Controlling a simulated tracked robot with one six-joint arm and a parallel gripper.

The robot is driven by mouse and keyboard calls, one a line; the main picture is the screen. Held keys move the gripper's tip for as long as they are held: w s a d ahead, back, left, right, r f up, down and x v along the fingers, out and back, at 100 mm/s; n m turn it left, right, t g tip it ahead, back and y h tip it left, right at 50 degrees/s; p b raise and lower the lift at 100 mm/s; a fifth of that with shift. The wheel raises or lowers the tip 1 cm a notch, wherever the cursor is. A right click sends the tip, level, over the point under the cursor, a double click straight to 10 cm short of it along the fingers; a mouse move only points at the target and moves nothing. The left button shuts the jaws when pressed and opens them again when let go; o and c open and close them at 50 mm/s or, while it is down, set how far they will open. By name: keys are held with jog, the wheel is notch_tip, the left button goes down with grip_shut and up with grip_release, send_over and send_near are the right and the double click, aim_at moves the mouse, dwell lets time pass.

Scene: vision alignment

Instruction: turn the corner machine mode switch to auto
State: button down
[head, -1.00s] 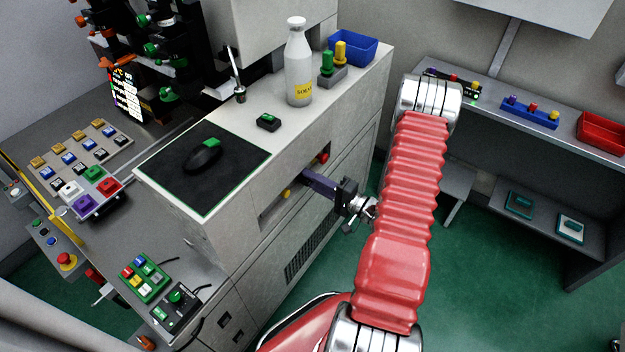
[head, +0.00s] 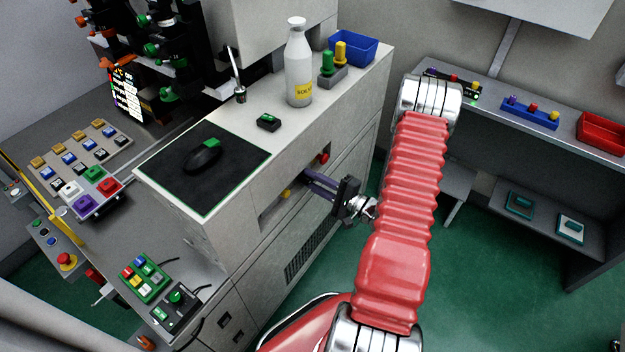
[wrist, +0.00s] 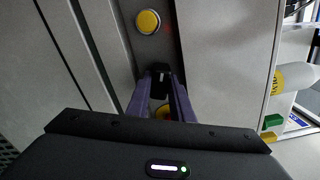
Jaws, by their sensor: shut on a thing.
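The mode switch is a small black knob (wrist: 160,72) in the recessed panel on the corner machine's side, in the wrist view. My gripper (wrist: 160,82) has its two purple fingers shut on this knob, one on each side. In the head view my gripper (head: 308,179) reaches into the panel recess from the right, and its fingers hide the knob there. The corner machine (head: 255,190) is a pale cabinet. Whether the knob points to auto cannot be read.
A yellow button (wrist: 148,21) sits beside the switch, and a red button (head: 323,157) is at the recess's other end. A bottle (head: 298,70), a blue bin (head: 352,50) and a black mat (head: 235,172) are on the machine top. Green floor is open to the right.

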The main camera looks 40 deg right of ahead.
jog(key=m, duration=0.7)
jog(key=shift+f, duration=0.2)
jog(key=m, duration=0.6)
jog(key=shift+m, duration=0.4)
jog(key=c, duration=1.6)
grip_release()
jog(key=shift+r, duration=0.1)
jog(key=shift+o, duration=0.2)
jog(key=shift+s, duration=0.15)
jog(key=v, duration=1.3)
jog(key=shift+s+d, duration=0.15)
jog(key=shift+s, duration=0.1)
